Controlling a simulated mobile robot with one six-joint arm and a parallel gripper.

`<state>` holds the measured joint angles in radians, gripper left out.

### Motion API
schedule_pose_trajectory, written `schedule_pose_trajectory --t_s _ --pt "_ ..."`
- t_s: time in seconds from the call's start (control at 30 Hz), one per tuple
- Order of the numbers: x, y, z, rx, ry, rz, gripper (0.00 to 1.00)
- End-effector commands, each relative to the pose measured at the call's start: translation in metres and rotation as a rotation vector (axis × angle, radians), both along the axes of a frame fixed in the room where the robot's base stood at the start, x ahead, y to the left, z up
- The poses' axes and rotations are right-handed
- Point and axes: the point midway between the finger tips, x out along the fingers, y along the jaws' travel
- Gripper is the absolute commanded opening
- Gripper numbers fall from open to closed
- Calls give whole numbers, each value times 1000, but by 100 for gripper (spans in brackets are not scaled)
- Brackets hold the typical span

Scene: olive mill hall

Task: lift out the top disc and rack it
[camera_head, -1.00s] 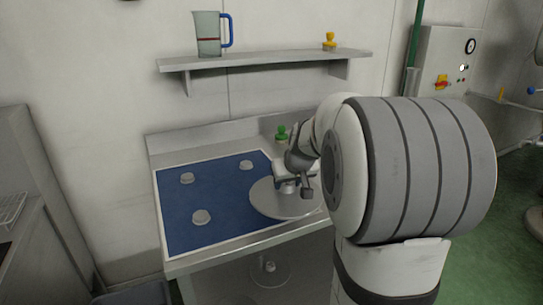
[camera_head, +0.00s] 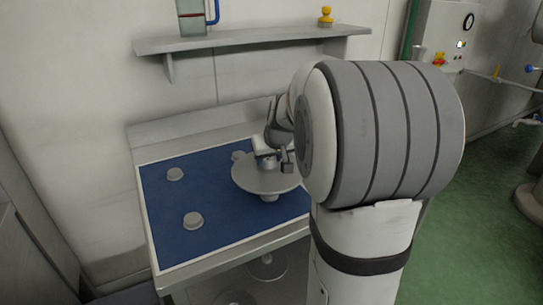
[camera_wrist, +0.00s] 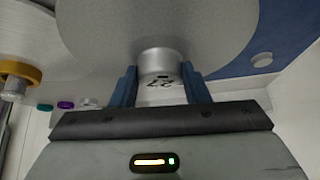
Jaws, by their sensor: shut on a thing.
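A round grey metal disc (camera_head: 255,181) hangs roughly level over the blue mat (camera_head: 220,225) on the metal bench. My gripper (camera_head: 269,160) is shut on the raised hub at the disc's centre, holding it from above. In the wrist view the two blue fingers of my gripper (camera_wrist: 160,90) clasp the sides of the hub, which bears a dark marking, and the disc (camera_wrist: 190,25) spreads beyond it. A short grey round piece (camera_head: 269,198) shows just under the disc's front edge. More grey discs (camera_head: 267,268) sit low under the bench, partly hidden.
Short grey round pieces (camera_head: 193,221) stand on the mat left of the disc, one (camera_head: 239,155) close by its rim. A wall shelf (camera_head: 255,39) above holds a jug (camera_head: 192,20) and a yellow-topped item (camera_head: 326,17).

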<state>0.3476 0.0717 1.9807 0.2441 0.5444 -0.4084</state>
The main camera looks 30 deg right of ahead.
Motion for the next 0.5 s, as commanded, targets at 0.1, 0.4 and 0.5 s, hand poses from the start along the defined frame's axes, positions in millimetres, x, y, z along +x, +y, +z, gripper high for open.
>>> schedule_pose_trajectory --t_s 0.1,0.4,0.5 --pt "0 -2 1 0 -2 -4 6" --pt "-1 -3 -8 -1 -2 -6 6" --pt "-1 -3 -15 -1 -2 -6 6"
